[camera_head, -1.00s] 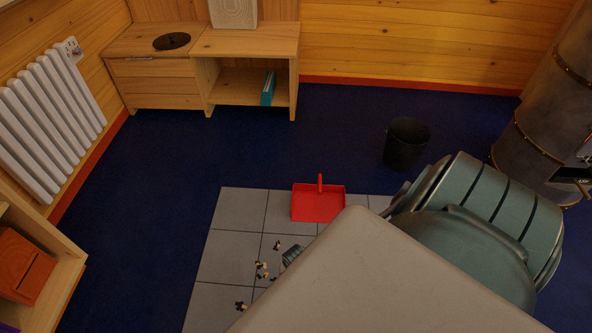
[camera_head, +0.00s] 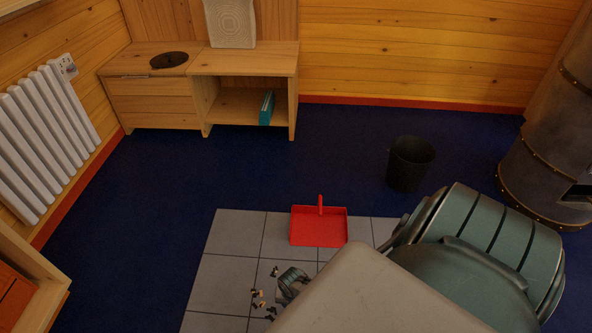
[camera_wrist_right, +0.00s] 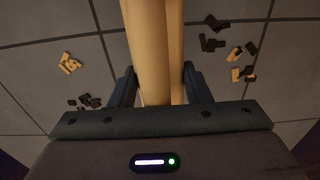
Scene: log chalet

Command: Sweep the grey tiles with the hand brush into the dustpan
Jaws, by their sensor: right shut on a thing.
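The red dustpan (camera_head: 318,230) lies on the grey tiles (camera_head: 225,268) in the head view, its handle pointing to the far side. Several small black and tan pieces (camera_head: 257,299) are scattered on the tiles, left of my right gripper (camera_head: 289,283). In the right wrist view, dark and tan pieces (camera_wrist_right: 236,73) lie right of the brush, with more tan pieces (camera_wrist_right: 69,64) to its left. My right gripper (camera_wrist_right: 160,88) is shut on the tan handle of the hand brush (camera_wrist_right: 150,38). The brush's bristles are hidden. My left gripper is not in view.
A black bin (camera_head: 409,164) stands on the blue floor (camera_head: 200,165) beyond the tiles, with a dark metal stove (camera_head: 548,165) at the right. A low wooden cabinet (camera_head: 244,62) stands at the back and a white radiator (camera_head: 45,135) at the left. My right arm covers the lower right.

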